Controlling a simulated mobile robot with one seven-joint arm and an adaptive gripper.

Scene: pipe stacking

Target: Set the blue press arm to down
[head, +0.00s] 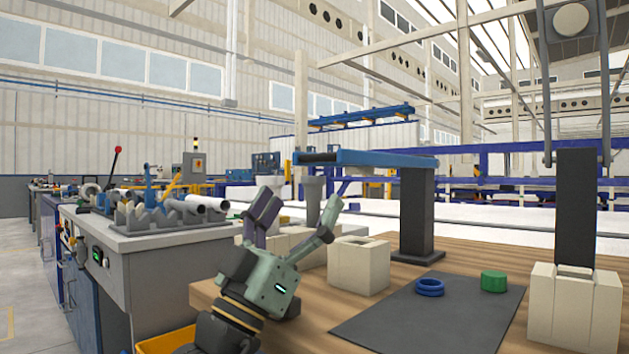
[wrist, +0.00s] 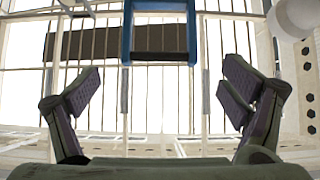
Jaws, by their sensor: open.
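The blue press arm (head: 370,159) extends roughly level from the top of a dark post (head: 417,212) on the wooden table. Its left end has a dark bar. My gripper (head: 298,214) is open and empty at the table's left edge, fingers pointing up. It is in front of the arm's left end and lower in the picture; they look apart. In the wrist view, my spread fingers (wrist: 160,85) are at both sides, with a blue-edged dark part (wrist: 160,57), seemingly the press arm's end, at the top between them.
A dark mat (head: 430,315) holds a blue ring (head: 429,287) and a green cylinder (head: 493,281). Pale blocks (head: 358,268) stand near the post, and another (head: 572,308) is at the right by a tall dark post (head: 575,205). A grey bench with pipes (head: 165,240) stands left.

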